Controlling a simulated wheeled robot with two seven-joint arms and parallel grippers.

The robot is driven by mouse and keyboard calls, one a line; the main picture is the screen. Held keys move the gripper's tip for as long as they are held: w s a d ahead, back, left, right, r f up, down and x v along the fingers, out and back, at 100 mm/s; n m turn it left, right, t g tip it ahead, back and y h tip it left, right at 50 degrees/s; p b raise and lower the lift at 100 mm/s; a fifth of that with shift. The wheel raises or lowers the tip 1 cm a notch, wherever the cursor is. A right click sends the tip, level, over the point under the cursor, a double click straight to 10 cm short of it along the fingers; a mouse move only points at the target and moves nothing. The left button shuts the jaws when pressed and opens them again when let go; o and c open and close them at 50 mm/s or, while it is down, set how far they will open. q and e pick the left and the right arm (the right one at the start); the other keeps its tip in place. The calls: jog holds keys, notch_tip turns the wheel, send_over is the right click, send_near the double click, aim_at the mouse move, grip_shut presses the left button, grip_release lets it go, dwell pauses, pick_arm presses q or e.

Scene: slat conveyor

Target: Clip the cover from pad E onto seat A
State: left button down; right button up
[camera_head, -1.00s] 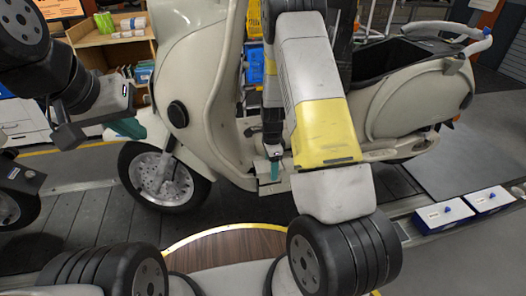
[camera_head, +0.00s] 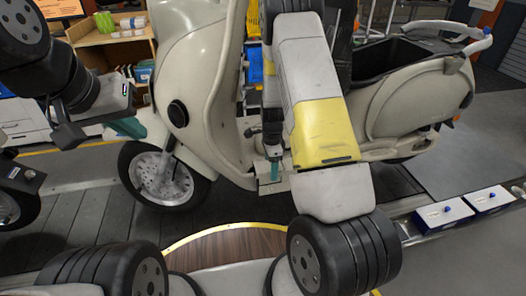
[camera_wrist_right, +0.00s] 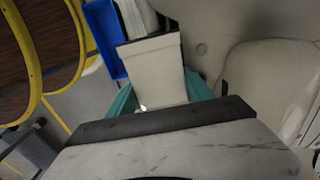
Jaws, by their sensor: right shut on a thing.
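My right gripper (camera_head: 272,170) reaches down to the floorboard area of a cream scooter (camera_head: 213,95). In the right wrist view its teal fingers (camera_wrist_right: 160,100) are shut on a flat cream cover (camera_wrist_right: 158,70) with a dark far edge. In the head view a small pale piece (camera_head: 273,186) shows below that gripper, close to the scooter body; I cannot tell whether it touches. My left gripper (camera_head: 126,127) is beside the scooter's front fender, with a teal finger partly visible; its opening is hidden. I cannot identify seat A or pad E by any label.
Two white-and-blue boxes (camera_head: 443,213) stand on a rail at the right. Dark conveyor slats (camera_head: 80,218) run under the scooter. A wooden shelf (camera_head: 112,45) stands behind at the left. A blue bin (camera_wrist_right: 104,38) shows beside the cover in the right wrist view.

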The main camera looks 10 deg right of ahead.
jog(key=o, duration=1.5)
jog(key=shift+w+r, duration=0.1)
